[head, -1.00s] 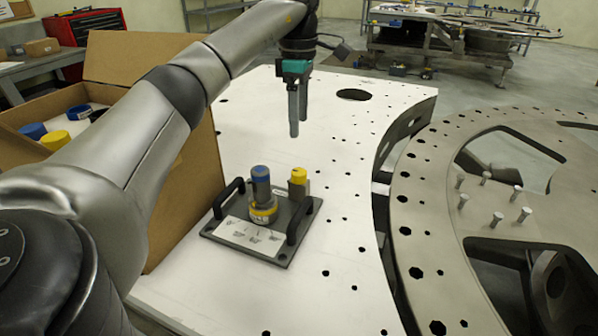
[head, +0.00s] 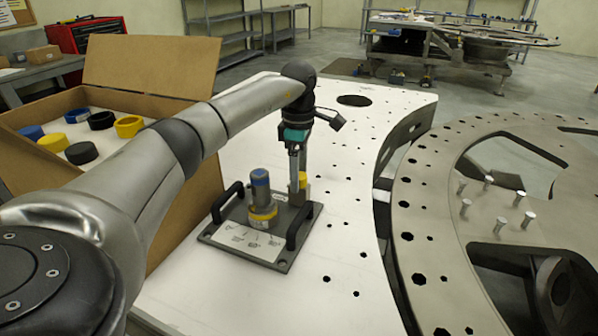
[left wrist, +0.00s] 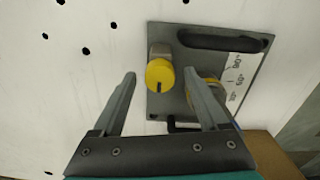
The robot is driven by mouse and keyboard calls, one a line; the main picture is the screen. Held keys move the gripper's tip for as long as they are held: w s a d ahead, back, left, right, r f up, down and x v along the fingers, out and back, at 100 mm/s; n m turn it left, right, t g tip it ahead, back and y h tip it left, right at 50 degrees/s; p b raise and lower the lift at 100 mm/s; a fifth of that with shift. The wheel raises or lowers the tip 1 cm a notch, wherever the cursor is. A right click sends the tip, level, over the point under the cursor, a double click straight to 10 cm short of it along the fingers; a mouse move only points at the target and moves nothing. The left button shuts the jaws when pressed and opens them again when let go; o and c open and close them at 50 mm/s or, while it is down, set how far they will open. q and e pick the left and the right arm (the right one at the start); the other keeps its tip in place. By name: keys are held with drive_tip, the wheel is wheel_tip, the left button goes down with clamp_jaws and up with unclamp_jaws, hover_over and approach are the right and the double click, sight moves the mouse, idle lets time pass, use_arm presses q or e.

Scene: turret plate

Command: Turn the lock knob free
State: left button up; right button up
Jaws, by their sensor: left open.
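The yellow lock knob (left wrist: 160,74) is round with a dark mark and sits on a small block at the plate's edge. In the head view the knob (head: 303,179) is partly hidden by my left gripper (head: 296,182). The gripper points down there. In the left wrist view its open fingers (left wrist: 160,78) stand either side of the knob, apart from it. The dark turret plate (head: 282,258) carries two black handles, a white scale label and a grey post (head: 262,192) with blue top and yellow ring. One finger hides part of the ring (left wrist: 210,88) in the wrist view. My right gripper is not in view.
The plate lies on a white table (head: 345,300) with scattered holes. An open cardboard box (head: 190,180) with yellow, blue and black rings stands at the left. A large grey ring structure (head: 415,220) stands at the right. The black handle (head: 298,228) is close to the gripper.

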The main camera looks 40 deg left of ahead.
use_arm(q)
drive_tip(key=shift+c, duration=0.4)
clamp_jaws()
drive_tip(key=n+p, duration=0.3)
drive_tip(key=shift+r, duration=0.15)
drive_tip(key=n+p, duration=0.3)
drive_tip(key=n, duration=0.1)
drive_tip(key=shift+n+p, duration=0.3)
drive_tip(key=shift+n, duration=0.1)
drive_tip(key=n+p, duration=0.3)
drive_tip(key=n, duration=0.2)
drive_tip(key=shift+n+p, duration=1.05)
drive_tip(key=shift+n, duration=1.45)
